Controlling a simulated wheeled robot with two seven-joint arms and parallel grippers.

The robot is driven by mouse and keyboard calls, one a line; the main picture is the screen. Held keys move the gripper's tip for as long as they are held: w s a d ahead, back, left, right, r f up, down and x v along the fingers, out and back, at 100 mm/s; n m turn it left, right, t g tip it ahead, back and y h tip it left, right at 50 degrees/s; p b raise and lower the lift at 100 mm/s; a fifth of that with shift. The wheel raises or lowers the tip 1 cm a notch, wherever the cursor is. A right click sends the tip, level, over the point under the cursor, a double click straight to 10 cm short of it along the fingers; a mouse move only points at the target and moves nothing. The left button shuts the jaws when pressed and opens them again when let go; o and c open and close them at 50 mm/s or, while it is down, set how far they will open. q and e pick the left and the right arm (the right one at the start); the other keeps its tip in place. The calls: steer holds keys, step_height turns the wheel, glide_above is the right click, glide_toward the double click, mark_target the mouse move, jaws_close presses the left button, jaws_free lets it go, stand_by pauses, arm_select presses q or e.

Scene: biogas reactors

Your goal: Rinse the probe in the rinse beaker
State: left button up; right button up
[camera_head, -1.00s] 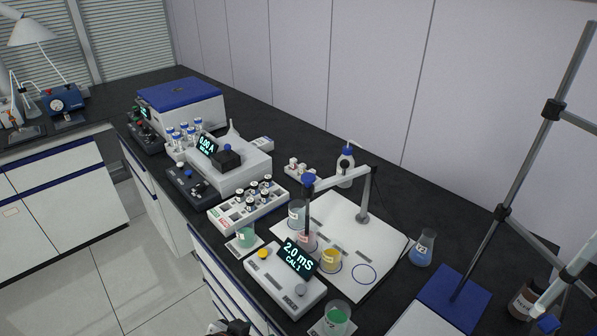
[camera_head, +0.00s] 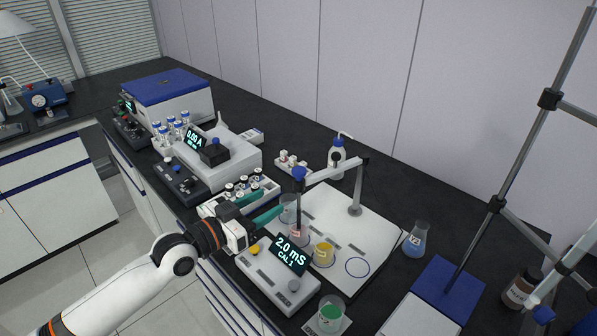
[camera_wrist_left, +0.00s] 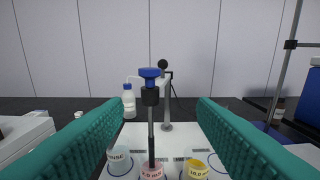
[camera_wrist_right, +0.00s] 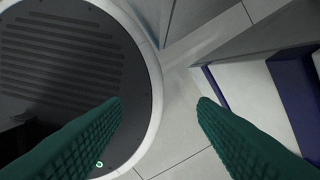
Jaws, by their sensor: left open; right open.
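The probe has a blue cap (camera_head: 299,173) and a dark body (camera_wrist_left: 150,97). It stands upright at the stand's arm (camera_head: 336,169), its lower end at the pink beaker (camera_head: 299,236). The rinse beaker (camera_head: 289,207), labelled in the left wrist view (camera_wrist_left: 119,161), holds clear liquid and stands left of the pink one. My left gripper (camera_head: 271,202) is open and empty, pointing at the probe. The probe appears between its fingers in the left wrist view, apart from both. My right gripper (camera_wrist_right: 160,102) is open and empty, away from the bench, above the floor.
A yellow beaker (camera_head: 323,253) stands beside the pink one on the white plate (camera_head: 385,240). The meter (camera_head: 270,284) reads 2.0 mS. A vial rack (camera_head: 262,195), wash bottle (camera_head: 337,160), blue flask (camera_head: 415,240) and green beaker (camera_head: 330,314) are nearby. The plate's right part is clear.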

mark_target(293, 175)
arm_select(q)
steer(key=shift+t, duration=0.3)
steer(key=x, duration=0.3)
steer(key=r+p+x, duration=0.1)
steer(key=x, duration=0.3)
steer(key=w+a+x, duration=0.1)
steer(key=x, duration=0.2)
steer(key=shift+w+d+r, duration=0.15)
steer(key=shift+d+r, duration=0.05)
steer(key=shift+d, duration=0.05)
steer(key=shift+x, duration=0.85)
